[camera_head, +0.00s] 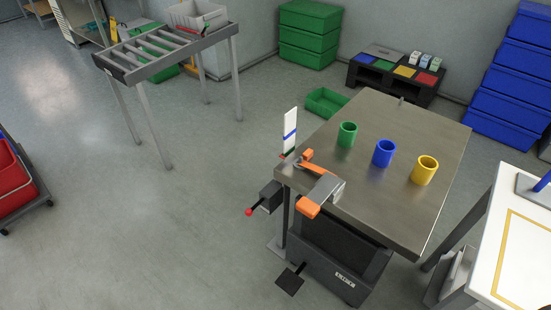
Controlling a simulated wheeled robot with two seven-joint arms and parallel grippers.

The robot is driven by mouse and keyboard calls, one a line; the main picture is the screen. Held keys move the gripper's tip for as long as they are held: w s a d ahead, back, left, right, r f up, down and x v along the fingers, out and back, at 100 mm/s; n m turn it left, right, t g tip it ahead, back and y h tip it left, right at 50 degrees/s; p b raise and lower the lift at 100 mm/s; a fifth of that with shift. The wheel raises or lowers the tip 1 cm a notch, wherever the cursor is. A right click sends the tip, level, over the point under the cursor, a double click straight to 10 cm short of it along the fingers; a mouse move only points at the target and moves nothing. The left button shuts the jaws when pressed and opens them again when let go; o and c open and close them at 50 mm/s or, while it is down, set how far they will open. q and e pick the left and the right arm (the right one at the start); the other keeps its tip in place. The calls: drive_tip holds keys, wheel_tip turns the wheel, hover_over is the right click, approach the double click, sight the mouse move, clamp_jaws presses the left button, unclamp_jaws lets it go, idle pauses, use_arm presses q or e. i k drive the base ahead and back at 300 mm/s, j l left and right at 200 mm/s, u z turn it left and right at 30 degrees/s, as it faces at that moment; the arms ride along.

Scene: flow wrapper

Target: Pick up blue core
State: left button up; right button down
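The blue core (384,154) is a short hollow cylinder. It stands upright on the grey metal table (395,216), between the green core (347,135) on its left and the yellow core (424,171) on its right. The three cores stand apart in a slanting row, and nothing touches the blue one. Neither of my grippers shows in the head view.
An orange and grey fixture (321,190) sits at the table's front left corner, with a red-knobbed lever (249,211) beside it. A white table (515,245) stands at the right. A roller conveyor (165,48) stands at the upper left. Open floor lies left of the metal table.

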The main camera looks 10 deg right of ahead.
sight(383, 154)
drive_tip(key=z, duration=2.55)
drive_tip(key=u, duration=1.3)
drive_tip(key=i+l, duration=0.1)
drive_tip(key=l, duration=0.5)
drive_tip(key=l+u, duration=0.1)
drive_tip(key=l, duration=0.5)
drive_tip(key=i, duration=0.05)
